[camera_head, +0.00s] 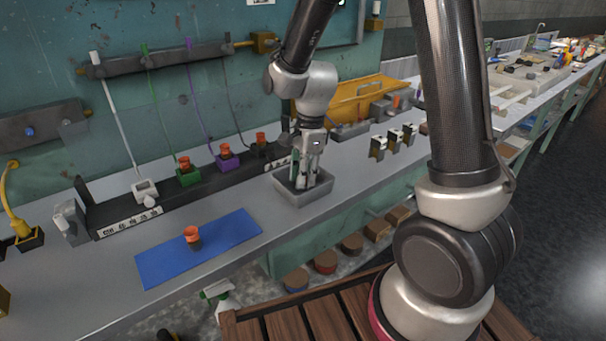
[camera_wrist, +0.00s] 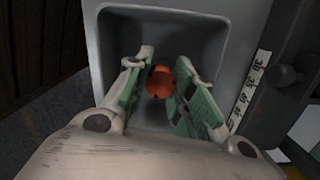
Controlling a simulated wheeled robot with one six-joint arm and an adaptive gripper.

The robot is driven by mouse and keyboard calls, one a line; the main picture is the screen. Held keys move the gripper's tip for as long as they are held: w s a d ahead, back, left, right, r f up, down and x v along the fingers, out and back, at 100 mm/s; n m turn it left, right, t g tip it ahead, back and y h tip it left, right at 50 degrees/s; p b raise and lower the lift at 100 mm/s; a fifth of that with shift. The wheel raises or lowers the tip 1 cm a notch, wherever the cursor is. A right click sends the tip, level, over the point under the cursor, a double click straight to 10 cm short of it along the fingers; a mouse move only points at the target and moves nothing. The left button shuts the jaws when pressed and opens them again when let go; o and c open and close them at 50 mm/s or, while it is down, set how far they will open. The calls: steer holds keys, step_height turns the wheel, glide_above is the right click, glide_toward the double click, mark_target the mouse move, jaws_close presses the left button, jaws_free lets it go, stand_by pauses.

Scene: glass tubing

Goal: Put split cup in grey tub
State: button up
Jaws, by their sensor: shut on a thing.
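The grey tub (camera_head: 318,198) stands on the bench at centre. My gripper (camera_head: 305,178) points down into it. In the wrist view my gripper (camera_wrist: 162,64) has its green-padded fingers shut on an orange cup (camera_wrist: 159,84), with the tub's grey walls (camera_wrist: 228,30) around them. The cup's split is not clear, and I cannot tell whether it touches the tub floor. In the head view the held cup is hidden by the gripper and tub. Another orange-topped cup (camera_head: 191,234) stands on the blue mat (camera_head: 160,264).
A dark rack (camera_head: 110,205) behind holds several orange-topped cups, one in a green holder (camera_head: 188,179) and one in a purple holder (camera_head: 228,163). Several small metal blocks (camera_head: 378,147) stand right of the tub. The bench in front of the mat is clear.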

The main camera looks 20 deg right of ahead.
steer(key=o, duration=0.8)
steer(key=shift+o, duration=0.2)
steer(key=s+d+r+n+t, duration=0.1)
steer(key=s+d+r+n, duration=0.15)
steer(key=r, duration=0.55)
steer(key=s+d+r+n, duration=0.1)
steer(key=d+r, duration=0.2)
steer(key=r, duration=0.5)
steer(key=s+d+r+n+t, duration=0.1)
steer(key=s+d+r+n, duration=0.1)
steer(key=s+d+n, duration=0.2)
steer(key=s+d+r+n+t+h, duration=0.1)
steer(key=s+d+r+n+t, duration=0.1)
steer(key=s+d+n, duration=0.3)
steer(key=s+n, duration=0.4)
steer(key=s, duration=0.2)
steer(key=shift+s+d+r, duration=0.2)
steer(key=shift+s+r, duration=0.05)
steer(key=shift+r, duration=0.05)
